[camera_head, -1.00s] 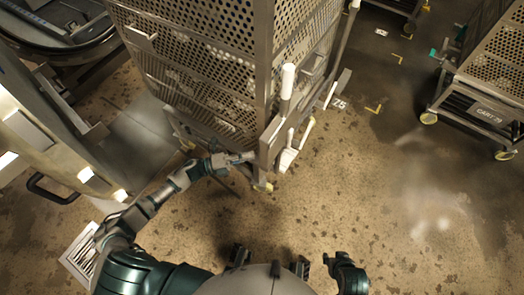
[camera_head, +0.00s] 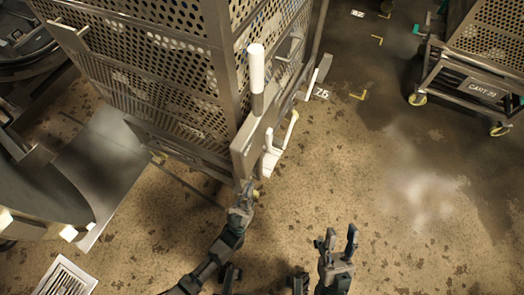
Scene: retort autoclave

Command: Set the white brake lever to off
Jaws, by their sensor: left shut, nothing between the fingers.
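A perforated metal cart stands at the upper left. A thick white upright handle (camera_head: 257,68) rises at its near corner. Lower down, a slim white lever (camera_head: 290,130) stands tilted beside a white bracket (camera_head: 270,160) near the floor. I cannot tell which white part is the brake lever. My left gripper (camera_head: 247,187) is shut and empty, just below the cart's near corner post, close to the bracket; whether it touches is unclear. My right gripper (camera_head: 340,238) is open and empty, fingers pointing up, over the floor at lower middle.
Another white bar (camera_head: 311,85) stands farther back along the cart's side. A second cart (camera_head: 482,85) on casters is at the upper right. A metal ramp (camera_head: 95,175) lies at left. A floor grate (camera_head: 66,280) is at the lower left. The floor at right is clear.

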